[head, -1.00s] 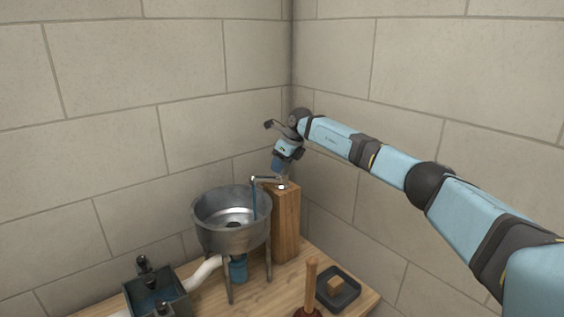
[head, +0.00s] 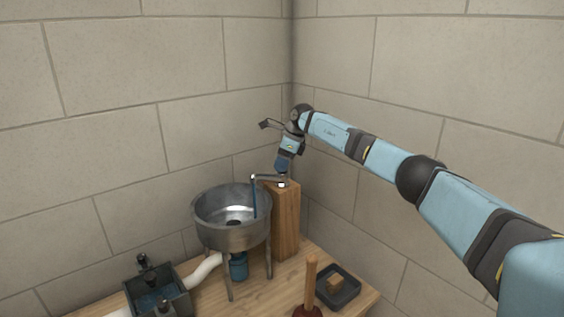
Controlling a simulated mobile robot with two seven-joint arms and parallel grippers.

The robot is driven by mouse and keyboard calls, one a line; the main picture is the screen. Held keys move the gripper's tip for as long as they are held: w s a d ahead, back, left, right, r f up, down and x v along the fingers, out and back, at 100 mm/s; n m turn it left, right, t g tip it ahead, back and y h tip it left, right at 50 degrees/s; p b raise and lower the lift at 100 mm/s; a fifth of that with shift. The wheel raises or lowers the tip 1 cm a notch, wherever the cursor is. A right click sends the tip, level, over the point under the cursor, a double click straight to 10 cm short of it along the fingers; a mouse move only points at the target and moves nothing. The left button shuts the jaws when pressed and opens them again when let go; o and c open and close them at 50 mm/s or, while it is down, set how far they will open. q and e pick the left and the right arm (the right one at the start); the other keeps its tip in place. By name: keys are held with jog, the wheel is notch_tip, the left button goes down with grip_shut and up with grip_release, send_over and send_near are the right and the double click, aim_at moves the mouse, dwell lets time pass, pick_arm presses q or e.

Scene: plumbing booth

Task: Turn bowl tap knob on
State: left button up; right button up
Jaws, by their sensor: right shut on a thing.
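The metal bowl (head: 232,238) stands on thin legs on the wooden bench. Its tap (head: 268,177) sits on top of a wooden post (head: 286,222), with the spout reaching left over the bowl. A thin blue stream of water (head: 254,198) hangs from the spout end into the bowl. My right gripper (head: 283,174) points down at the top of the tap and is shut on the tap knob. The knob itself is small and mostly hidden by the gripper. My left gripper is out of view.
A dark tank (head: 158,291) with black handles stands at the front left, joined to the bowl by a white pipe (head: 203,270). A plunger (head: 310,283) and a dark tray (head: 348,292) holding a tan block stand at the front right. Walls close in behind.

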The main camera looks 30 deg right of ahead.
jog(key=shift+r, duration=0.1)
jog(key=o, duration=0.9)
jog(key=b+v, duration=0.1)
jog(key=v, duration=1.2)
jog(key=shift+d+r, duration=0.1)
jog(key=shift+r, duration=0.25)
